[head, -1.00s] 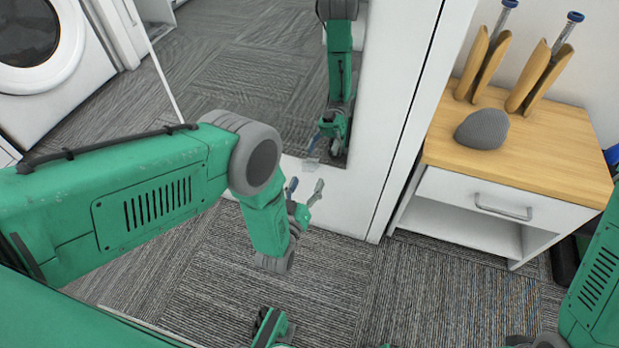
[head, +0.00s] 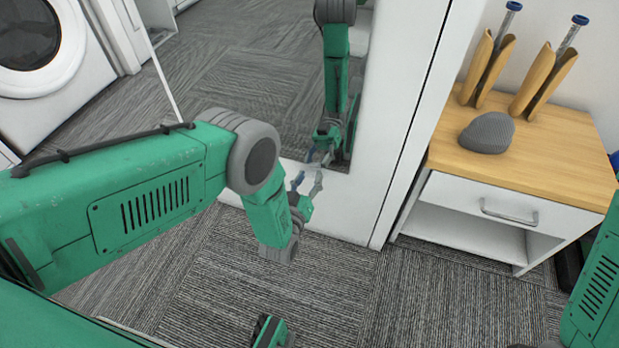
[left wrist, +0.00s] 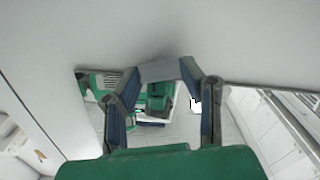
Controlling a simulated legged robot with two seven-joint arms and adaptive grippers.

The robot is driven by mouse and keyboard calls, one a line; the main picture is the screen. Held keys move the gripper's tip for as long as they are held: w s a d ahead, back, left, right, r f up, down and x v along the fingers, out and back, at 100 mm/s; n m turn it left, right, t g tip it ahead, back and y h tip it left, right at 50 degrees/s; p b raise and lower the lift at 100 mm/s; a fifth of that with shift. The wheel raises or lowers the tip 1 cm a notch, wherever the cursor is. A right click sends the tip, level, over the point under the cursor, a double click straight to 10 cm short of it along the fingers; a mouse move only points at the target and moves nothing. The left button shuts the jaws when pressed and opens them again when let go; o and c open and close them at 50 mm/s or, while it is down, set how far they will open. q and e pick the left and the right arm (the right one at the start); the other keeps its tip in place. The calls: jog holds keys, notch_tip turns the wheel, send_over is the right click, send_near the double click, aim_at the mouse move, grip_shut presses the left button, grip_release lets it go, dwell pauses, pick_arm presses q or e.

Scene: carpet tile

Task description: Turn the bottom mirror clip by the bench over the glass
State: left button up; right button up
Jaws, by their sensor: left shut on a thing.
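The mirror glass (head: 290,105) is set in a white panel (head: 345,205) and reflects the carpet and my arm. My left gripper (head: 308,181) is at the white lower border of the mirror. In the left wrist view, my left gripper (left wrist: 163,72) has its two fingers bent inward onto a small grey clip (left wrist: 160,71). The clip lies between the fingertips, at the border of the glass (left wrist: 180,130). I cannot tell how far it overlaps the glass. In the head view the clip is too small to make out. My right gripper is out of view.
A wood-topped white cabinet (head: 550,150) stands right of the mirror, with a grey stone-like object (head: 487,133) and two wooden holders on top. A washing machine (head: 50,60) stands at the left. Striped carpet (head: 330,280) is clear in front of the mirror.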

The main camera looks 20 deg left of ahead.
pick_arm(q)
jog(key=shift+s+f+n, duration=0.1)
jog(key=shift+n, duration=7)
jog(key=o, duration=1.1)
jog(key=shift+a+f, duration=0.1)
jog(key=shift+o, duration=0.2)
jog(key=s, duration=1.2)
jog(key=shift+a, duration=0.2)
